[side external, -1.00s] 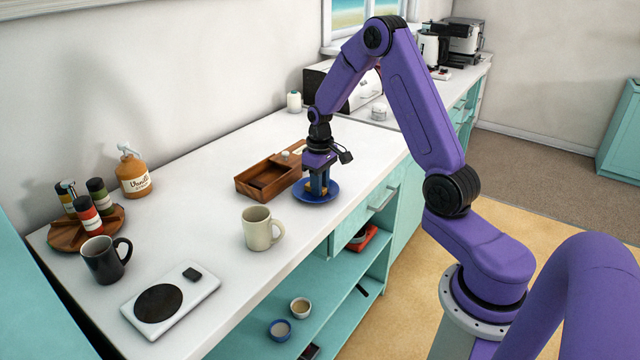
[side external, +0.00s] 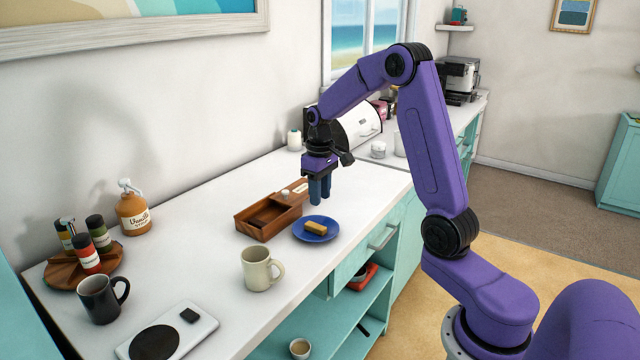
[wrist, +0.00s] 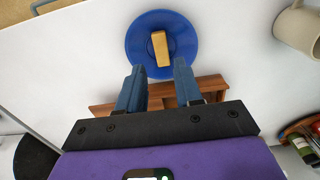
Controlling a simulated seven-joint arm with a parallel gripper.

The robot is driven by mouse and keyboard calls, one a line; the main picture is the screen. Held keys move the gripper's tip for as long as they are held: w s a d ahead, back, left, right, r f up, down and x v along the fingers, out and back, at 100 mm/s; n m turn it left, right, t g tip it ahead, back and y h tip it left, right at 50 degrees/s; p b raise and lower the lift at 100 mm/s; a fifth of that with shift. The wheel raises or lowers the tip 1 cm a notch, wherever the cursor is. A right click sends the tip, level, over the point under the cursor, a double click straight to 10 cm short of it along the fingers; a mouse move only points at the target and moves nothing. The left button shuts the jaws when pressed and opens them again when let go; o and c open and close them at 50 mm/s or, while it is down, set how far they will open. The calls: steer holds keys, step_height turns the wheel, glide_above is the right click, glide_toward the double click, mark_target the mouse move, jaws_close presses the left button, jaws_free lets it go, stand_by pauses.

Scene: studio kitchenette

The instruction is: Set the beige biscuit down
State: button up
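The beige biscuit (side external: 315,228) lies flat on the blue plate (side external: 331,236) on the white counter. In the wrist view the biscuit (wrist: 160,46) rests near the middle of the plate (wrist: 184,32), clear of both fingers. My gripper (side external: 320,202) is above the counter, higher than the plate. Its two blue fingers are spread apart with nothing between them, and the wrist view shows the gap between the fingertips (wrist: 159,74).
A wooden tray (side external: 250,233) stands just left of the plate, partly under my gripper. A cream mug (side external: 254,271), a black mug (side external: 98,301) and a scale (side external: 190,334) stand nearer the camera. The counter's front edge is close to the plate.

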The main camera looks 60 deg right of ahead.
steer(key=s+a+r+n, duration=0.25)
steer(key=s+a, duration=0.25)
steer(key=a, duration=0.4)
steer(key=s+a+r+n, duration=0.2)
steer(key=s+a+n, duration=0.15)
steer(key=a, duration=0.45)
steer(key=s+a+f+n, duration=0.1)
steer(key=s+a+n, duration=0.1)
steer(key=s, duration=0.8)
steer(key=s+a+n, duration=0.2)
steer(key=s+n, duration=0.2)
steer(key=s, duration=0.7)
steer(key=shift+s+a+f+n, duration=0.3)
steer(key=shift+a+f, duration=0.05)
steer(key=shift+f, duration=0.05)
